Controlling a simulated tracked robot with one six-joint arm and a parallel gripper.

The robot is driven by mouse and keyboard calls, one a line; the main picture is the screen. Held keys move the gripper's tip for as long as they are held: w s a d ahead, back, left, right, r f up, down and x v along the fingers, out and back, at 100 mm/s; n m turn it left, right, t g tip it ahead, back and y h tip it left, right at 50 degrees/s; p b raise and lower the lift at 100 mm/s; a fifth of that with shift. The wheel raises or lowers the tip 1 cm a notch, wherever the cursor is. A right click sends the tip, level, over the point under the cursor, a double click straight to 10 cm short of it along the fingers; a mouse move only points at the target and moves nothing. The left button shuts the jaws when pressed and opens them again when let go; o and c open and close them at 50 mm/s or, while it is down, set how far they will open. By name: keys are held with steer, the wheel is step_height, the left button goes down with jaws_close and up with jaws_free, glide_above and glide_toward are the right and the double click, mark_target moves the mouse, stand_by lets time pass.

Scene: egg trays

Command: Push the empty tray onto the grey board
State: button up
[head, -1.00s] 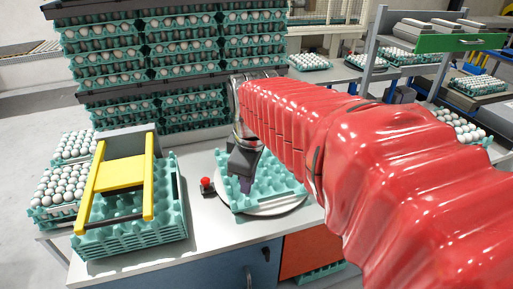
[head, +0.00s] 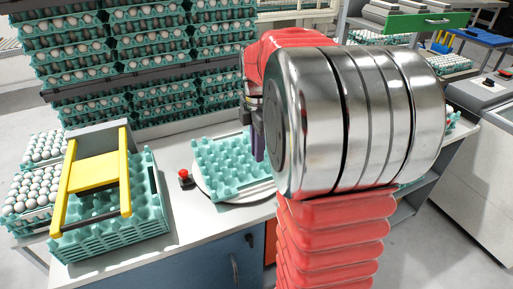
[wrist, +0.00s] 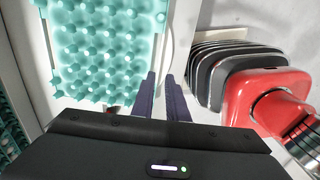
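The empty tray (head: 230,165) is a teal egg tray lying on a round white plate (head: 225,197) on the white table in the head view. It also shows at the upper left of the wrist view (wrist: 100,55). My gripper (head: 258,152) is low beside the tray's right side, with its far part and the tray's right edge partly hidden by my arm. In the wrist view its two dark purple fingers (wrist: 161,76) stand close together with a thin gap, to the right of the tray's near end. Nothing shows between them. I cannot pick out a grey board for certain.
A red button (head: 185,178) stands left of the plate. Further left are stacked teal trays (head: 115,238) with a yellow frame (head: 95,175) on top. Tall stacks of egg-filled trays (head: 130,55) stand behind. The table's front is clear.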

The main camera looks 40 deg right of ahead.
mark_target(257, 186)
step_height(257, 186, down, 14)
steer(key=shift+r, duration=0.1)
stand_by(0.8)
steer(key=shift+c, duration=0.4)
jaws_close()
steer(key=shift+d, duration=0.2)
